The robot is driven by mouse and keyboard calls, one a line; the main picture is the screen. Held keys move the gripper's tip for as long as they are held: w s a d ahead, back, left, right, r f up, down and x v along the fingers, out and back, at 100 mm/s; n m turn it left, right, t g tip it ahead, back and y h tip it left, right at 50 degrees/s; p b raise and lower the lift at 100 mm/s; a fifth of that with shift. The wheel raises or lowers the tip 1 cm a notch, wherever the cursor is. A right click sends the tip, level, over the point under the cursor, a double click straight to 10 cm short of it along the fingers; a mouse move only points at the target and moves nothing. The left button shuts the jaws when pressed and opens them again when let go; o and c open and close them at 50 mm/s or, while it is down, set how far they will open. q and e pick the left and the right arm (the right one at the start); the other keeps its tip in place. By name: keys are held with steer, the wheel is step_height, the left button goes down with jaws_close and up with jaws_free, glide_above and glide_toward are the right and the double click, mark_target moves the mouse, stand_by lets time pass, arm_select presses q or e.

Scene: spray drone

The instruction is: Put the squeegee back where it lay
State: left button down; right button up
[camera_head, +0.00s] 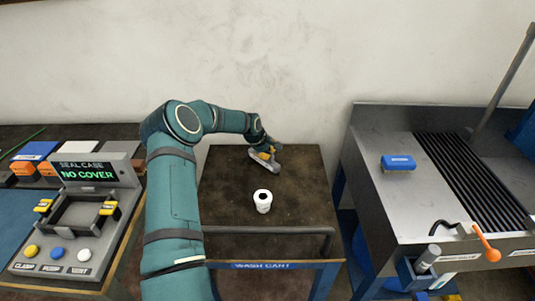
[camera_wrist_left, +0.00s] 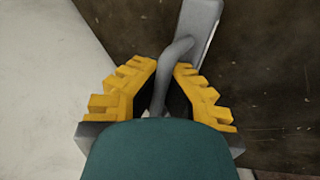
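The squeegee is a grey tool with a thin curved neck and a flat head. In the left wrist view its grey head (camera_wrist_left: 202,18) points up and away, and its neck passes between the yellow fingers. My left gripper (camera_wrist_left: 166,72) is closed around that neck. In the head view my left gripper (camera_head: 268,153) is at the back of the dark wash cart top (camera_head: 225,190), with the squeegee (camera_head: 264,162) low over it. I cannot tell whether the squeegee touches the cart. My right gripper is not in view.
A white cup-like item (camera_head: 263,201) stands mid-cart, in front of the gripper. A rail (camera_head: 270,230) runs along the cart's front. A metal sink unit (camera_head: 400,200) with a blue block (camera_head: 398,162) is right; a seal case station (camera_head: 80,215) is left. The cart's right side is clear.

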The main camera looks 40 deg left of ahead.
arm_select(q)
steer(key=shift+f, duration=0.1)
steer(key=c, duration=1.1)
jaws_free()
steer(key=shift+c, duration=0.2)
steer(key=shift+s+r, duration=0.1)
steer(key=shift+r, duration=0.35)
steer(key=p+v, duration=0.2)
steer(key=v, duration=0.9)
steer(key=shift+s+r, duration=0.1)
steer(key=shift+r, duration=0.05)
